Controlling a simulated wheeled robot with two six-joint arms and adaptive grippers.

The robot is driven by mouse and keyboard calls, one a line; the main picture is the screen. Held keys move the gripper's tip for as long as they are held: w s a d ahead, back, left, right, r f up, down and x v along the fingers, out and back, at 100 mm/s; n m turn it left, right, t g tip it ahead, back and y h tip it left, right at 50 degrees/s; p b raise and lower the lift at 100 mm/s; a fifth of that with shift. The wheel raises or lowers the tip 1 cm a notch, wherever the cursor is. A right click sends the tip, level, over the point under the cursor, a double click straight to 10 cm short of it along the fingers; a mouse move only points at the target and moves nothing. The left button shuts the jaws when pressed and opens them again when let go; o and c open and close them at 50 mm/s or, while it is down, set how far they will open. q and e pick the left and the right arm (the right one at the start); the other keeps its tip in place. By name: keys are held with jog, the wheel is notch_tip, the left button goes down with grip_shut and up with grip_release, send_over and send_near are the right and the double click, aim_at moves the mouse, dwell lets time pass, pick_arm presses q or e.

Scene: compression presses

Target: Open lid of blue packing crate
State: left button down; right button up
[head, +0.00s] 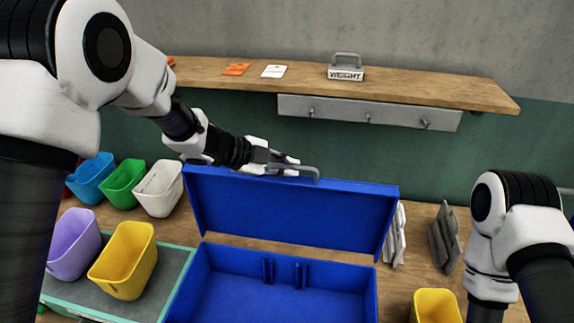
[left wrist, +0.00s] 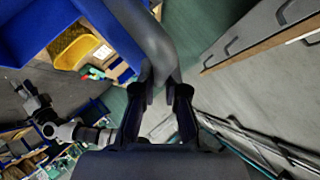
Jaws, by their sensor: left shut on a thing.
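The blue packing crate (head: 188,287) stands on the bench at the bottom middle of the head view. Its lid (head: 290,212) is raised steeply behind the open crate, with a gap showing between lid and crate. A grey bar handle (head: 308,170) sits at the lid's top edge. My left gripper (head: 284,163) is shut on this handle. In the left wrist view the handle (left wrist: 150,40) lies between the fingertips, and blue crate parts (left wrist: 30,30) show at upper left. Inside, the crate floor and two small blue uprights show. My right arm is at the right; its gripper is out of view.
Several coloured bins, including a yellow one (head: 124,262) and a purple one (head: 73,244), stand left of the crate. Grey folded pieces (head: 444,238) stand at right, near another yellow bin (head: 436,306). A wall shelf (head: 425,88) with a weight (head: 346,70) lies behind the lid.

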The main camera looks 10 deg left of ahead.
pick_arm(q)
jog(key=shift+s+f, duration=0.15)
jog(key=shift+f, duration=0.15)
jog(key=c, duration=1.2)
grip_release()
jog(key=shift+r, duration=0.1)
jog(key=v, duration=1.2)
jog(key=shift+w+d, duration=0.1)
jog(key=shift+w, duration=0.15)
jog(key=shift+s, duration=0.1)
